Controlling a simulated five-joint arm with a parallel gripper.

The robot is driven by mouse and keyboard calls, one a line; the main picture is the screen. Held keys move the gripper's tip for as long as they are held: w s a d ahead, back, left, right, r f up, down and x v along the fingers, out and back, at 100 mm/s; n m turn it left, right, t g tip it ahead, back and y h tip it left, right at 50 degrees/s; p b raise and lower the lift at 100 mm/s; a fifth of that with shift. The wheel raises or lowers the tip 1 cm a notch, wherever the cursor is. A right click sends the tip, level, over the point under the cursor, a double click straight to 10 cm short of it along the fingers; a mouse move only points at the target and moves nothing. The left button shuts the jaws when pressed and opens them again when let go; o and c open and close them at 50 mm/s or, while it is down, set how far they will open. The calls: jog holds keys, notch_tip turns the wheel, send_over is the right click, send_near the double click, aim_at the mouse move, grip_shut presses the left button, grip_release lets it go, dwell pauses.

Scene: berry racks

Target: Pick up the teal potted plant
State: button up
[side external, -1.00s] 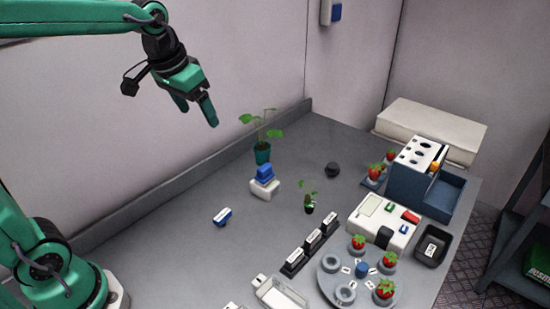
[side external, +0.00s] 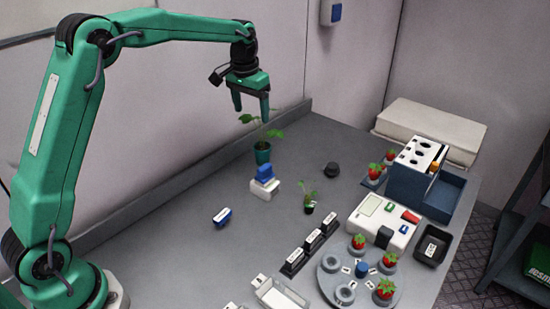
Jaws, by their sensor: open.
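The teal potted plant (side external: 262,153) stands upright near the back wall of the table, with green leaves on thin stems above its teal pot. My gripper (side external: 251,112) points down above it, its two fingers apart and empty. In the picture, the fingertips overlap the upper left of the plant's leaves, a little above the pot. I cannot tell whether the fingers touch the leaves.
A blue and white block (side external: 264,184) stands just in front of the pot. A smaller plant (side external: 309,200), a dark knob (side external: 332,169) and a blue labelled block (side external: 222,217) are nearby. A round grey rack (side external: 330,281) with strawberries is at the front right. Table left of the pot is clear.

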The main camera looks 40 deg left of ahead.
jog(key=g, duration=0.1)
send_over(262, 146)
notch_tip(262, 146, down, 11)
jog(key=shift+f, duration=0.1)
jog(key=shift+f, duration=1.25)
jog(key=shift+f, duration=0.15)
jog(key=shift+f, duration=2.45)
jog(key=shift+c, duration=0.5)
jog(key=c, duration=1)
